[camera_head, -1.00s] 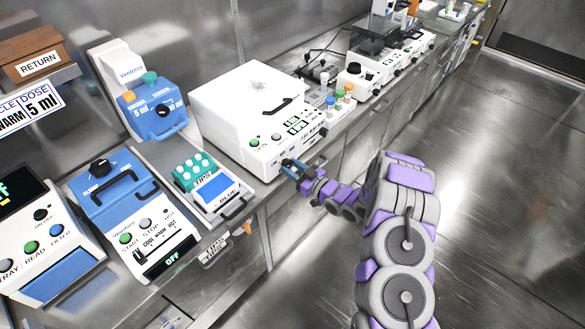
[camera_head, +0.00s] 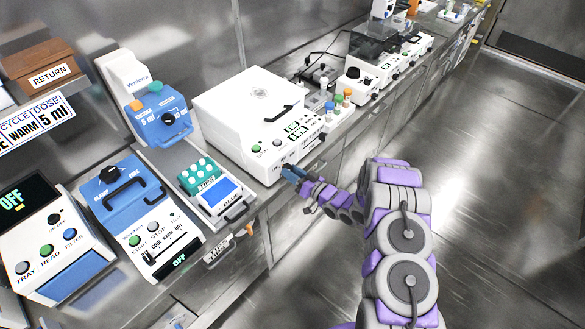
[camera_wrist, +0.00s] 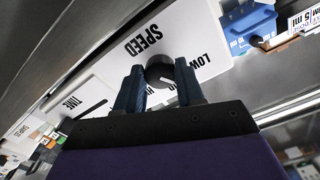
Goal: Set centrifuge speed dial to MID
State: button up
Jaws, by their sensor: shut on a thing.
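The centrifuge (camera_head: 238,110) is a white box with a black lid handle, standing on the bench in the middle of the head view. Its white front panel (camera_wrist: 203,25) fills the upper wrist view, with the word SPEED upside down and LOW partly visible. The dark round speed dial (camera_wrist: 160,70) sits between the two blue fingers of my gripper (camera_wrist: 159,90). My gripper is shut on the dial. In the head view my gripper (camera_head: 296,174) is at the centrifuge's lower front and hides the dial there. The dial's pointer setting cannot be read.
A TIME control (camera_wrist: 88,110) is beside the dial in the wrist view. Left of the centrifuge stand a teal tip rack (camera_head: 199,174) and a blue-lidded device (camera_head: 125,190). Capped bottles (camera_head: 337,105) stand to its right. The floor on the right is clear.

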jog(key=shift+d+r+m+p, duration=0.1)
jog(key=shift+m+p, duration=0.7)
jog(key=shift+m, duration=0.8)
jog(key=shift+r+m+p, duration=0.1)
jog(key=shift+m+p, duration=0.65)
jog(key=shift+m, duration=0.85)
jog(key=shift+w+f, duration=0.1)
jog(key=o, duration=1)
jog(key=shift+o, duration=0.2)
jog(key=p+v, duration=0.1)
jog(key=v, duration=1.6)
jog(key=shift+d, duration=0.2)
jog(key=shift+f, duration=0.15)
